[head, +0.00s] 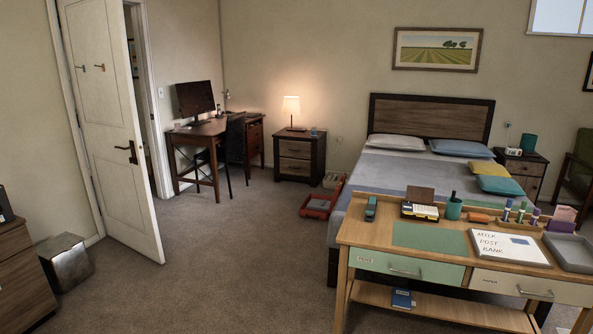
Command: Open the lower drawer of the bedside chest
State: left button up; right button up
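A dark-framed wooden bedside chest (321,158) stands against the back wall, left of the bed. It has two brown drawers, one above the other, and its lower drawer (296,167) looks shut. A lit lamp (291,110) and a small blue object stand on its top. A second bedside chest (546,160) stands right of the bed, partly hidden by the bed; its drawers also look shut. Neither of my grippers shows in the head view.
A desk (430,238) with stationery stands close at the front right, before the bed (370,187). A red tray-like object (318,205) lies near the left chest. Carpet is clear in the middle. An open door (112,130) stands left.

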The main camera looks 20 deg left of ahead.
aim_at(288, 166)
jog(key=i+j+u, duration=0.3)
jog(key=i, duration=0.15)
jog(key=i+u, duration=0.35)
jog(key=i, duration=0.15)
jog(key=i+u, duration=0.2)
jog(key=i, duration=7.25)
jog(key=l+z, duration=0.05)
jog(key=l, duration=0.05)
